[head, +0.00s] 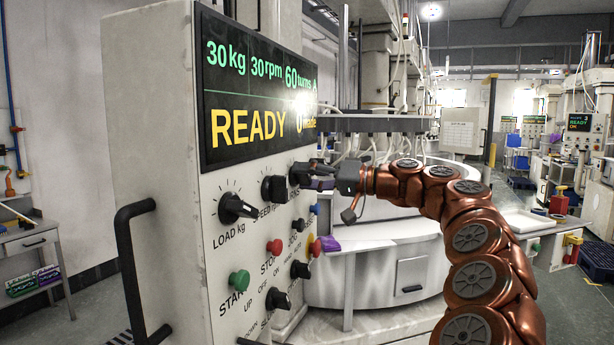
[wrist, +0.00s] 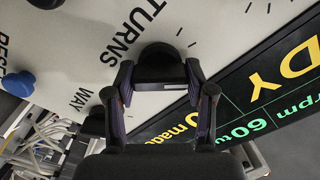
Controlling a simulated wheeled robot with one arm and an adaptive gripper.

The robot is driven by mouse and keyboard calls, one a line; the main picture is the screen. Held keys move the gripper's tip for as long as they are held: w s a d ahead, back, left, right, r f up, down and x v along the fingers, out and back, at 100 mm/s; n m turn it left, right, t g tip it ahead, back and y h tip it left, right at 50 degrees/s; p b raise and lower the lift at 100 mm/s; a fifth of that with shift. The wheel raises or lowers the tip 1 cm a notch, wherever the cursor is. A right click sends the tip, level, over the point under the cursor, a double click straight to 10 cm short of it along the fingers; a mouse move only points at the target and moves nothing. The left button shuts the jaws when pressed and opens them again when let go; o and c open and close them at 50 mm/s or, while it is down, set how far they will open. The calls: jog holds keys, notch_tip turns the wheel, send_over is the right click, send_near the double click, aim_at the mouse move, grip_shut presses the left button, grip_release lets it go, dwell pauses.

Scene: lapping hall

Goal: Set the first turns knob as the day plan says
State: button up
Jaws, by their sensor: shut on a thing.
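The turns knob (head: 299,174) is a black knob at the right end of the upper knob row on the control panel. In the wrist view, it (wrist: 158,54) sits beside the printed word TURNS, between my two fingertips. My gripper (head: 315,176) is shut on it; its fingers (wrist: 160,76) touch the knob on both sides. The knob's pointer is not clear. The display (head: 258,95) above reads 30 kg, 30 rpm, 60 turns, READY and 0 made. No readable day plan shows.
The load knob (head: 235,208) and speed knob (head: 273,189) are left of my gripper. Below are a green start button (head: 239,280), a red stop button (head: 274,246) and black switches. A handle (head: 130,270) sticks out at the cabinet's left. A round white machine (head: 375,270) stands behind.

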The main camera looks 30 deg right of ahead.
jog(key=o, duration=1.2)
jog(key=shift+c, duration=0.2)
jog(key=shift+d, duration=0.1)
jog(key=v, duration=1.2)
